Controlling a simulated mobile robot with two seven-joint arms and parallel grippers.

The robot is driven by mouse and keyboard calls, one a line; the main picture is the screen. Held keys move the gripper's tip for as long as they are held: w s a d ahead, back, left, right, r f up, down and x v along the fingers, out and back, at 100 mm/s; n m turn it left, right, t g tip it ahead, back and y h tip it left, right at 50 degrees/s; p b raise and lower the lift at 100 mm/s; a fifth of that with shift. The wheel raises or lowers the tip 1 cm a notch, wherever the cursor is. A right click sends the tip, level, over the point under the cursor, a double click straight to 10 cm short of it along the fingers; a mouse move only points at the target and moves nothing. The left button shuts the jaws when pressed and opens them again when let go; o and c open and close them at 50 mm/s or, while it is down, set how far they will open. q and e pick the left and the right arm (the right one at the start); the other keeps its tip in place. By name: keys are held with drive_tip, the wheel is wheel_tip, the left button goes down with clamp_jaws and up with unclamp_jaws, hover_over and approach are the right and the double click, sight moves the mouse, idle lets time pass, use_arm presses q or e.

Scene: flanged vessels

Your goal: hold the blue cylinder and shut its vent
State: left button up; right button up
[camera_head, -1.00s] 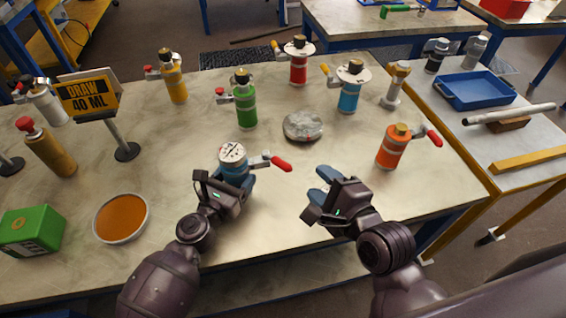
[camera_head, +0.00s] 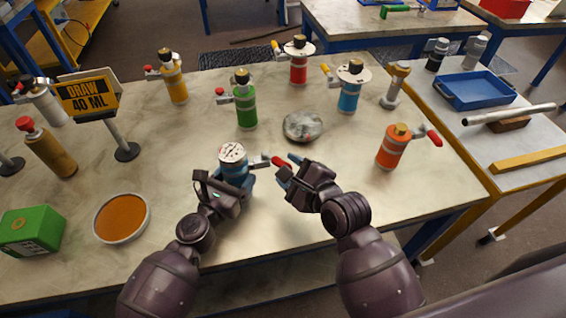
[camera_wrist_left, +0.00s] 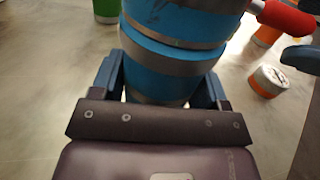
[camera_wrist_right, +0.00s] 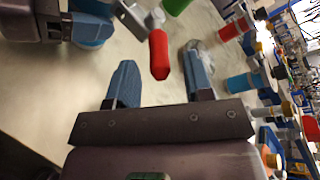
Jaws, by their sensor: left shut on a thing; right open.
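The blue cylinder (camera_head: 236,169) stands at the front middle of the table, with a round white-faced gauge (camera_head: 232,153) on top. It also fills the left wrist view (camera_wrist_left: 175,60). A side vent with a red lever (camera_head: 280,161) sticks out to its right. My left gripper (camera_head: 228,184) is shut on the cylinder's body from the near side. My right gripper (camera_head: 290,167) is open at the lever's free end. In the right wrist view the red lever (camera_wrist_right: 159,54) points in between the two blue fingertips, with a gap on each side.
Behind stand a green cylinder (camera_head: 245,105), a red one (camera_head: 299,68) and another blue one (camera_head: 349,95). An orange cylinder (camera_head: 392,150) is to the right. An orange-filled dish (camera_head: 121,217) is at left.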

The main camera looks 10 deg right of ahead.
sight(277, 162)
drive_tip(key=shift+x, duration=1.6)
drive_tip(key=shift+c, duration=0.3)
clamp_jaws()
